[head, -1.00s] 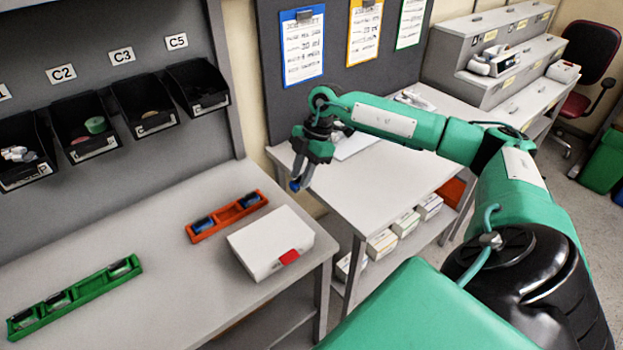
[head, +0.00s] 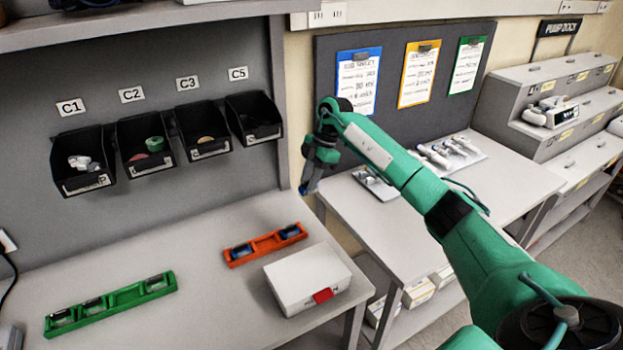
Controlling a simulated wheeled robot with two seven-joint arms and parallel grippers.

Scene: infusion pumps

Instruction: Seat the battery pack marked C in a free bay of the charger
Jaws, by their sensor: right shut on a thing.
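My right gripper (head: 307,186) is shut on a small dark-blue thing (head: 303,190), which looks like a battery pack. It hangs in the air near the bench's back right corner; its letter cannot be read. On the bench, an orange holder (head: 265,242) has a dark-blue pack (head: 241,250) at its left end and another (head: 290,232) at its right end, with an empty slot between. A longer green holder (head: 124,299) carries three dark packs, with a gap left of the rightmost one (head: 155,283). Which holder is the charger cannot be told. My left gripper is out of view.
A white box (head: 305,275) with a red patch stands in front of the orange holder. Black bins (head: 80,175) hang on the wall behind the bench (head: 200,250). A white side table (head: 400,225) stands to the right. Bare bench lies between the holders.

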